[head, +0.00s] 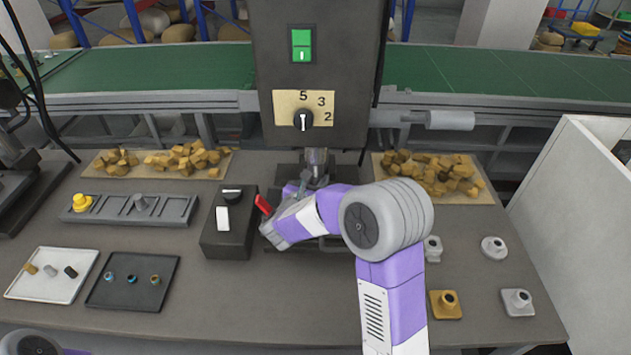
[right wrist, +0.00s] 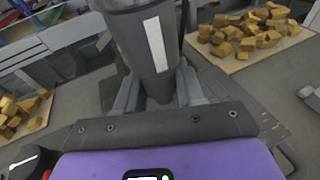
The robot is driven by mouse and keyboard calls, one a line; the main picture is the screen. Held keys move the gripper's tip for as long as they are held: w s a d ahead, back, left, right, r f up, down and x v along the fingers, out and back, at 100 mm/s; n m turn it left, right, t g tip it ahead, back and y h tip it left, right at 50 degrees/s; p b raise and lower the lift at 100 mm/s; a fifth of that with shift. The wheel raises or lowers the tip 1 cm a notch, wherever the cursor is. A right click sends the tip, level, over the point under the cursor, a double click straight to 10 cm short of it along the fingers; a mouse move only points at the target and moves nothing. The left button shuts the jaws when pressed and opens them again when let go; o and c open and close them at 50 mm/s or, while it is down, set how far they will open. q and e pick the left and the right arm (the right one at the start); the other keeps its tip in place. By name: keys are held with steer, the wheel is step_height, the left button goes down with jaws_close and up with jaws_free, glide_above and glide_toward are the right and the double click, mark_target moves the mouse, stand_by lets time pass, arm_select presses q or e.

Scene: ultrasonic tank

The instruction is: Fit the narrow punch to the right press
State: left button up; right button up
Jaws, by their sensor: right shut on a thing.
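The right press (head: 318,90) stands in the middle of the head view, with a green switch, a dial plate and a ram (head: 317,160) under its dark housing. My right gripper (head: 308,183) is just below the ram, in front of the press. In the right wrist view my right gripper (right wrist: 157,92) is shut on a grey piece directly under a thick cylinder with a white stripe (right wrist: 158,45). The piece is mostly hidden by the fingers; I take it for the narrow punch. I cannot tell whether it is seated in the ram. My left gripper is not in view.
Chip mats (head: 220,172) flank the press; a white tray (head: 80,262) and black tray (head: 163,295) hold small parts.

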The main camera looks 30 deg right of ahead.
jaws_close()
steer(key=o, duration=1.8)
jaws_free()
steer(key=shift+a, duration=0.1)
steer(key=v, duration=0.9)
steer(key=shift+p, duration=0.35)
